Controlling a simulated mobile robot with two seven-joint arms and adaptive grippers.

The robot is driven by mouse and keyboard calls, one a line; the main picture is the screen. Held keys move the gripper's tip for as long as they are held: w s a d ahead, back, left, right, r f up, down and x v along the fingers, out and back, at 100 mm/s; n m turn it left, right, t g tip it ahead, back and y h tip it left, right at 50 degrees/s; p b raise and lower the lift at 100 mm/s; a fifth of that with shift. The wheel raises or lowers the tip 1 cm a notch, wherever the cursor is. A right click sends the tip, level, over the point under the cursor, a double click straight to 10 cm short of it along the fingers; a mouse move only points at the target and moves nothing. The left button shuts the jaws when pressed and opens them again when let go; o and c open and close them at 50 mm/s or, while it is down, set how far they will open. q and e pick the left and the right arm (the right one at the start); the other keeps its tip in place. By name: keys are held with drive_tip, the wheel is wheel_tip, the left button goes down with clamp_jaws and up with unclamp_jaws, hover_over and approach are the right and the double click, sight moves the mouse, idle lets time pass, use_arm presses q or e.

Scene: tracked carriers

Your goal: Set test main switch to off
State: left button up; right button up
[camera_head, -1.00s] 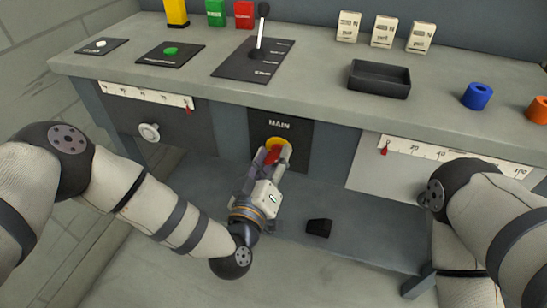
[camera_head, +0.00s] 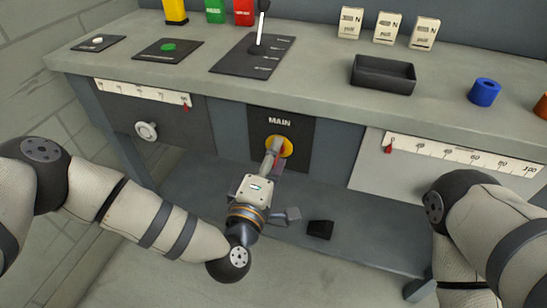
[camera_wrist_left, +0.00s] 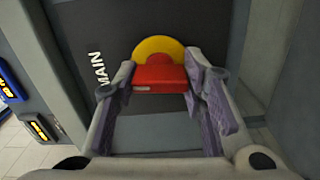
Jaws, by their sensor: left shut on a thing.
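The main switch has a yellow round plate (camera_head: 287,145) and a red handle on a black panel (camera_head: 300,128) marked MAIN, under the bench top. My left gripper (camera_head: 275,150) reaches up to it from below and is shut on the red handle. In the left wrist view the red handle (camera_wrist_left: 160,78) sits between the two fingertips, with the yellow plate (camera_wrist_left: 158,48) behind it. The MAIN lettering there runs vertically, so the wrist is turned relative to the panel. Fingers hide much of the handle in the head view. My right gripper is not in view.
The bench top holds a black lever (camera_head: 260,28), a green button (camera_head: 168,47), an empty dark tray (camera_head: 383,75) and a blue ring (camera_head: 484,92). Scales with red pointers flank the panel. A small black block (camera_head: 320,229) lies on the lower shelf.

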use_arm(q)
drive_tip(key=shift+n, duration=0.6)
drive_tip(key=o, duration=1.2)
drive_tip(key=shift+c, duration=0.2)
drive_tip(key=v, duration=1.2)
drive_tip(key=shift+s, duration=0.1)
